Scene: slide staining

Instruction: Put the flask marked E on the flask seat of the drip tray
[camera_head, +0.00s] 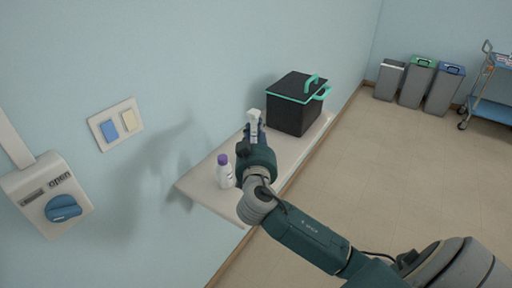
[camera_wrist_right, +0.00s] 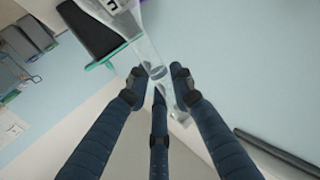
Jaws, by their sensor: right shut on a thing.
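My right gripper (camera_head: 257,132) is above the white wall shelf (camera_head: 210,185). In the right wrist view its fingers (camera_wrist_right: 157,85) are shut around the neck of a clear glass flask (camera_wrist_right: 148,48). The flask has a white label with a dark letter at the top edge of that view. The letter is turned and partly cut off, and looks like an E. In the head view only a pale part of the flask (camera_head: 254,115) shows past the gripper. No drip tray or flask seat can be made out. My left gripper is not in view.
A black box with teal trim and handles (camera_head: 290,113) stands at the shelf's far end. A white bottle with a purple cap (camera_head: 225,172) stands left of my right gripper. A wall unit with a blue knob (camera_head: 62,208) is at left. Bins (camera_head: 415,85) stand far off.

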